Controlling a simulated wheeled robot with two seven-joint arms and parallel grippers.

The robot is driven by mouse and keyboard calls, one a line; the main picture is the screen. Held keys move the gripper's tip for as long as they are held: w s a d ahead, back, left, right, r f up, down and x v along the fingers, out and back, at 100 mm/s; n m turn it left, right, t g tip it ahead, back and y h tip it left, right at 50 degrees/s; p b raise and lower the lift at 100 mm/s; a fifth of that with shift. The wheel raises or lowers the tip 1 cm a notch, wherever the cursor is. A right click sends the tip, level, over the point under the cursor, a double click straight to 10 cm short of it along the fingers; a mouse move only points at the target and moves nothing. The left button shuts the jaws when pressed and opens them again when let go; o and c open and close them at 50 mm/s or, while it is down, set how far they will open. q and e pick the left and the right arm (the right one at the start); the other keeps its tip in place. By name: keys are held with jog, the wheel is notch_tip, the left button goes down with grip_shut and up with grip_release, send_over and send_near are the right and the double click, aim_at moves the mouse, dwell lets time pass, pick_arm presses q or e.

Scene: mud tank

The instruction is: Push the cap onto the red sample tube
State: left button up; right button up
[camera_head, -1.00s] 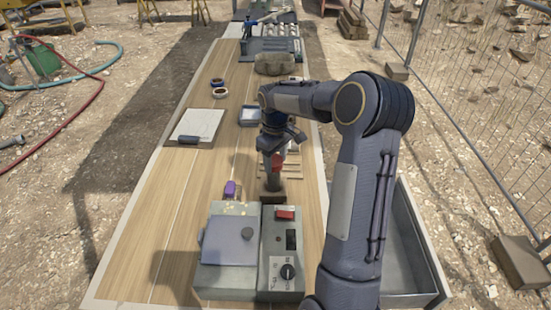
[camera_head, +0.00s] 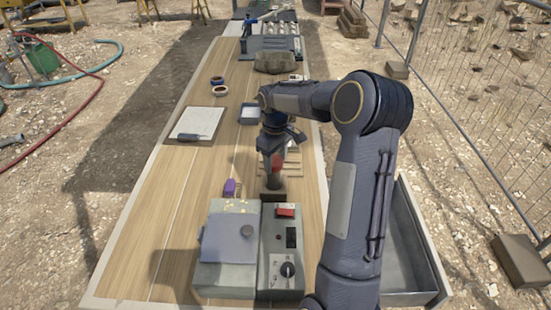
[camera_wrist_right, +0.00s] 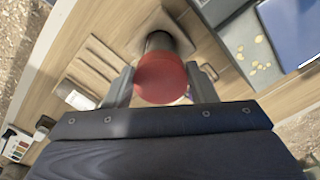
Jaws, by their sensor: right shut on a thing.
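My right gripper (camera_head: 274,160) points down over the table, and its two fingers (camera_wrist_right: 160,84) are on either side of a red round piece, which looks like the cap (camera_wrist_right: 163,76). The fingers are shut on it. In the wrist view a dark cylinder (camera_wrist_right: 158,42), probably the tube or its holder, lies directly beyond the red piece and in line with it. In the head view the red piece (camera_head: 277,162) sits above this dark cylinder (camera_head: 273,182). The seam between them is hidden, so I cannot tell whether the cap is seated. My left gripper is not in view.
A grey machine (camera_head: 228,255) and a control box with a dial (camera_head: 279,268) stand just in front. A small purple object (camera_head: 230,187) lies to the left. The table's left side is clear.

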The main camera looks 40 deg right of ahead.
jog(key=shift+f, duration=0.35)
dwell(0.3)
jog(key=o, duration=1)
jog(key=shift+o, duration=0.5)
jog(key=o, duration=0.4)
jog(key=shift+o, duration=0.2)
jog(key=shift+r, duration=0.1)
jog(key=shift+r+p, duration=2.65)
jog(key=shift+r, duration=0.85)
